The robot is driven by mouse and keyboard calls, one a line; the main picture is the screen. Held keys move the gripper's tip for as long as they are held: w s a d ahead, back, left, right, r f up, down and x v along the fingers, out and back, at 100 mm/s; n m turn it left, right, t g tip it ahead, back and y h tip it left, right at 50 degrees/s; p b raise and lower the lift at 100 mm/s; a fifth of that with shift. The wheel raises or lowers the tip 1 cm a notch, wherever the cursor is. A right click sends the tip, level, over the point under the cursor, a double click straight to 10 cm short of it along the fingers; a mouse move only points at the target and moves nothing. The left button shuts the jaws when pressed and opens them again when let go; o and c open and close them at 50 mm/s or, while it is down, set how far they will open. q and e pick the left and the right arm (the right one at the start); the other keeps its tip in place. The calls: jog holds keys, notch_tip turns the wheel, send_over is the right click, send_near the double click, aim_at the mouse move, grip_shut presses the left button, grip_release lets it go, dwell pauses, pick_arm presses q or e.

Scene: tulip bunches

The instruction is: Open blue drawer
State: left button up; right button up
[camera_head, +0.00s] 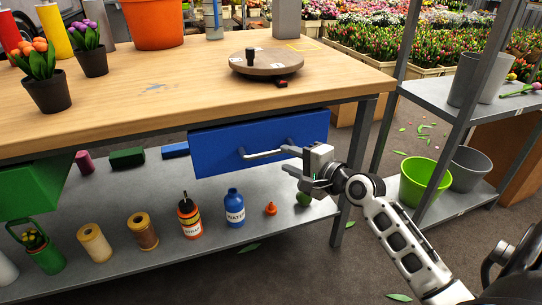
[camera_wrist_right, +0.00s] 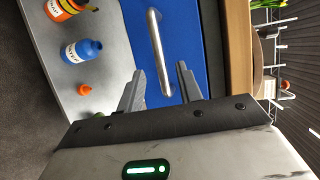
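The blue drawer (camera_head: 225,150) hangs under the right part of the wooden workbench (camera_head: 190,90). Its front looks roughly level with the bench edge. A silver bar handle (camera_head: 262,155) runs across its front. My right gripper (camera_head: 286,160) is at the right end of this handle. In the right wrist view, the fingers (camera_wrist_right: 158,85) are apart, with the end of the handle (camera_wrist_right: 157,45) between them and the blue drawer front (camera_wrist_right: 195,40) behind. No grip on the bar shows. My left gripper is not in view.
A green drawer (camera_head: 35,190) is at the left under the bench. The lower shelf (camera_head: 120,205) holds spools, an orange bottle (camera_head: 190,216) and a blue bottle (camera_head: 234,208). A metal rack with a lime pot (camera_head: 424,182) stands at right. Open floor lies between bench and rack.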

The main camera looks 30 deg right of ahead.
aim_at(273, 154)
jog(key=b+x, duration=0.1)
jog(key=x, duration=0.6)
jog(key=shift+b, duration=0.3)
jog(key=shift+a, duration=0.1)
grip_shut()
